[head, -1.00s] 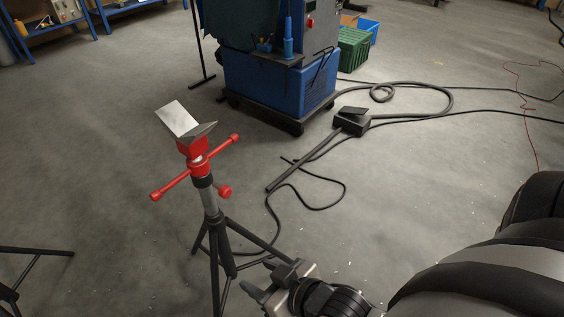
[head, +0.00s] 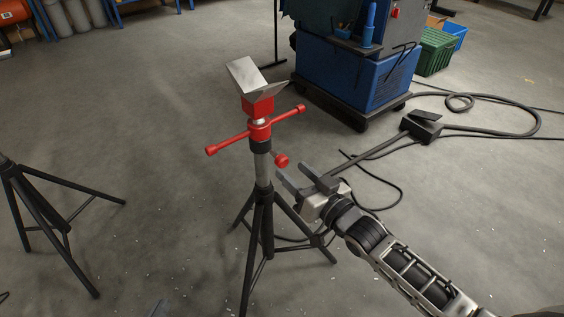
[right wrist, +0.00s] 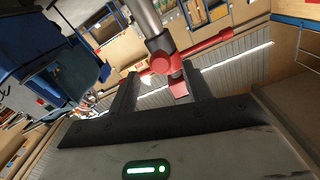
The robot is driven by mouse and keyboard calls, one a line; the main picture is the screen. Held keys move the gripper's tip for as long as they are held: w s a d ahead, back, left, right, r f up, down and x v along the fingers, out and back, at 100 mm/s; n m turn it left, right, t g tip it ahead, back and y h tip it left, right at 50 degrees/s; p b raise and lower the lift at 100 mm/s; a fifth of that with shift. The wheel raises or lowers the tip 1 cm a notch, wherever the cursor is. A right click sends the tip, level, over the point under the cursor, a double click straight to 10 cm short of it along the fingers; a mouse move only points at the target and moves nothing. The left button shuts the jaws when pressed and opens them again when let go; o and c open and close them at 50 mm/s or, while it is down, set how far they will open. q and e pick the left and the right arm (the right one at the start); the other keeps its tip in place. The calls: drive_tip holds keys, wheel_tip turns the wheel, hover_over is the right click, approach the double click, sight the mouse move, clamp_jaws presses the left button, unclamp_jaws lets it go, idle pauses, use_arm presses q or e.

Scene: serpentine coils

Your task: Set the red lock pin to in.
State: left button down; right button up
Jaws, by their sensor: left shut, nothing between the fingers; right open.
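The red lock pin (head: 281,160) is a round knob on the right side of the stand's black collar (head: 261,145), below the red cross handle (head: 258,131). It appears to stand a little off the collar. My right gripper (head: 291,167) is open, with its fingers pointing toward the knob, close beside it at lower right. In the right wrist view the red knob (right wrist: 161,64) seems to show beyond and between the open fingers (right wrist: 162,90), apparently not touched.
The stand's tripod legs (head: 263,230) spread below my right gripper. Another tripod (head: 45,215) stands at left. A blue machine base (head: 350,80) is behind, with a foot pedal (head: 422,124) and cables on the floor. The floor between the tripods is clear.

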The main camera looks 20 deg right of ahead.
sight(285, 164)
drive_tip(key=x, duration=0.5)
drive_tip(key=shift+w+a, duration=0.1)
drive_tip(key=shift+w, duration=0.05)
